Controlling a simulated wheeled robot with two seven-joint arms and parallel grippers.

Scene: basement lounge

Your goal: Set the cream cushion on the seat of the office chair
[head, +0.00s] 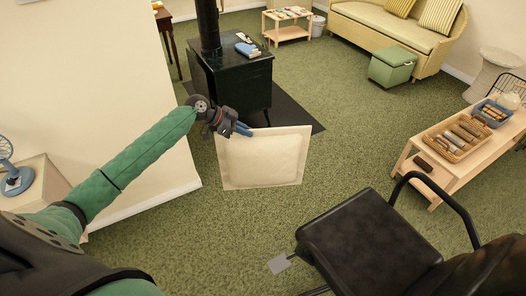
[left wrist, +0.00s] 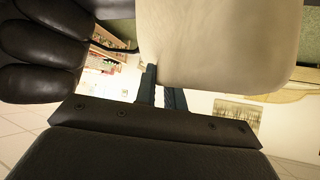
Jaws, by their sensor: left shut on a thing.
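The cream cushion (head: 263,158) hangs upright in the head view, gripped near its upper left edge. My left gripper (head: 241,130) is shut on the cushion, its blue fingers at that edge. In the left wrist view the cushion (left wrist: 215,45) fills the upper middle, with the fingers (left wrist: 160,88) against its edge. The office chair (head: 365,245), with a black seat and a curved armrest, stands at the lower right of the head view, to the right of and nearer than the cushion. Its seat looks empty. My right gripper is not in view.
A black stove (head: 230,75) stands behind the cushion. A wooden bench (head: 470,155) with trays is at the right, beyond the chair. A green ottoman (head: 392,66) and a yellow sofa (head: 385,25) are at the back. Green carpet lies open between cushion and chair.

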